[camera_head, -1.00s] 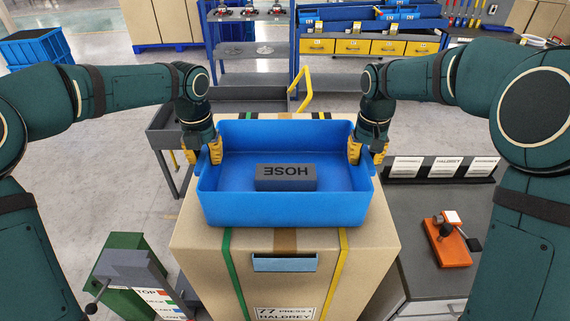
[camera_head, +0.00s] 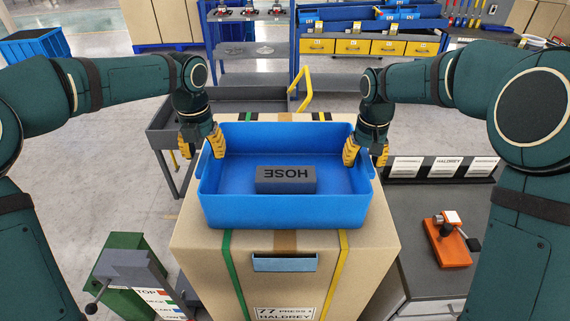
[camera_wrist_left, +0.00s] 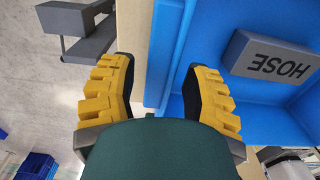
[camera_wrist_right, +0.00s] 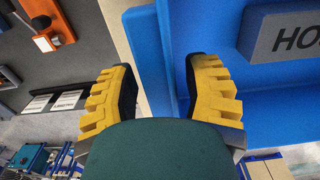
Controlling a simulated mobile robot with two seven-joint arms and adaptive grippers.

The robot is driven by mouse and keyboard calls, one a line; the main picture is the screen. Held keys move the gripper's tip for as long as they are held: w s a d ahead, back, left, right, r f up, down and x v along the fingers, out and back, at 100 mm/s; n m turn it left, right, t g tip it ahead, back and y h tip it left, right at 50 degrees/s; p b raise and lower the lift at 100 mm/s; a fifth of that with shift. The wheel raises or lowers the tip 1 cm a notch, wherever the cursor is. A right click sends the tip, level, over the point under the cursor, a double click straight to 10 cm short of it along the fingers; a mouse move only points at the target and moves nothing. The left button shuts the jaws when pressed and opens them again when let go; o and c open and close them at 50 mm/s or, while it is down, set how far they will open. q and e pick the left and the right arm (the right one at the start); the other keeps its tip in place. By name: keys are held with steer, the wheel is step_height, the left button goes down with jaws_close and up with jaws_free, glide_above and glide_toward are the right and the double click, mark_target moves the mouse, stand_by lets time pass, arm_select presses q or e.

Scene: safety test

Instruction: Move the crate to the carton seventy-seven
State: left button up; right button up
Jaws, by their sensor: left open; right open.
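The blue crate (camera_head: 285,210) sits on top of the carton marked 77 (camera_head: 300,270), with a grey block labelled HOSE (camera_head: 286,180) lying in it. My left gripper (camera_head: 202,148) is open at the crate's left wall; the left wrist view shows the wall (camera_wrist_left: 168,60) between its spread yellow fingers. My right gripper (camera_head: 365,152) is open at the right wall; the right wrist view shows that wall (camera_wrist_right: 168,50) between its fingers. In both wrist views the fingers appear apart from the wall. The crate's underside is hidden.
A grey cart (camera_head: 165,135) stands behind at left. At right, a grey bench (camera_head: 425,220) carries an orange tool (camera_head: 448,243) and a label rack (camera_head: 440,168). A green machine (camera_head: 115,265) stands at front left. Blue shelving (camera_head: 250,50) is at the back.

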arm_select(q)
step_height(320, 180, up, 9)
steer(key=shift+r, duration=0.2)
arm_select(e)
step_height(320, 180, up, 12)
stand_by(0.4)
stand_by(0.5)
